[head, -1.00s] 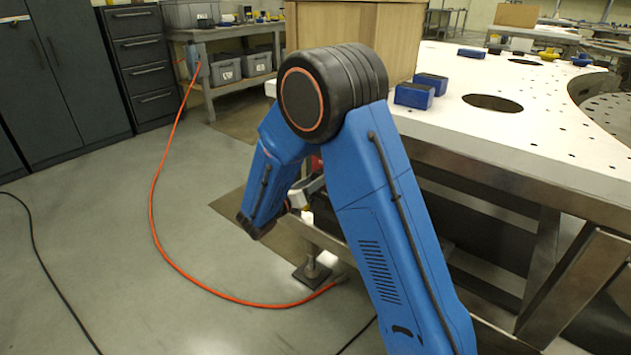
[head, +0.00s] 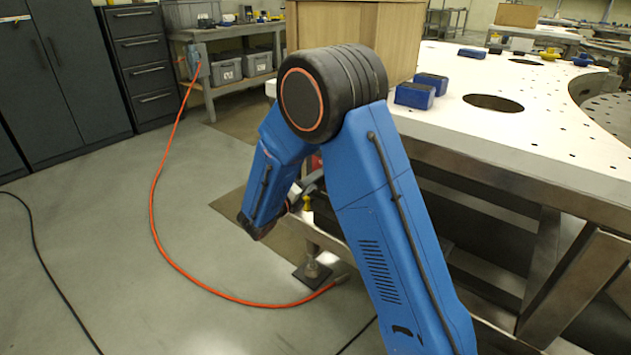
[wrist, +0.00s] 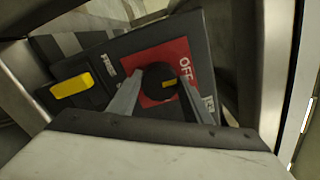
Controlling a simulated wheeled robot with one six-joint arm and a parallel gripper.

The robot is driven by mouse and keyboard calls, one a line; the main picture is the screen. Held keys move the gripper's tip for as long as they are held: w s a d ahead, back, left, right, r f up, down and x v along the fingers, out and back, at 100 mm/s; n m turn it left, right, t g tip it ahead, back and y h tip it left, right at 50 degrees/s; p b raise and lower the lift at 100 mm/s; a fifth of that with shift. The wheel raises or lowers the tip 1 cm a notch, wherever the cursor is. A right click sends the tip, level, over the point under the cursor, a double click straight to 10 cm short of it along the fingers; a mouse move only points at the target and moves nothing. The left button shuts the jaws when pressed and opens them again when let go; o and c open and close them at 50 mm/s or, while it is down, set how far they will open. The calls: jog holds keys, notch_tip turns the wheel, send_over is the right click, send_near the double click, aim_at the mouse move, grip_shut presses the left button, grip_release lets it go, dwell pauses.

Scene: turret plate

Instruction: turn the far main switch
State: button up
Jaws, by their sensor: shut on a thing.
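In the wrist view, a round black switch knob (wrist: 157,85) with a short yellow mark stands on a red plate (wrist: 149,58). The plate has white letters reading OFF. My gripper (wrist: 168,79) has its grey fingers on either side of the knob and is shut on it. The yellow mark lies on the knob's right half, near the OFF lettering. The red plate sits on a dark panel (wrist: 130,44) that looks tilted in this view. In the head view, my blue arm hides the switch and most of the gripper.
A yellow bar-shaped piece (wrist: 72,85) is on the panel left of the knob. Pale metal edges (wrist: 272,70) close in on the right. In the head view, the white perforated table (head: 540,125) holds blue blocks (head: 414,95) and a wooden box (head: 355,35). An orange hose (head: 155,210) crosses the floor.

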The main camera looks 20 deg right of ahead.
dwell(0.4)
jog(key=o, duration=1.1)
jog(key=shift+c, duration=0.2)
jog(key=shift+a, duration=0.1)
jog(key=v, duration=1.7)
jog(key=shift+s, duration=0.15)
jog(key=shift+a, duration=0.1)
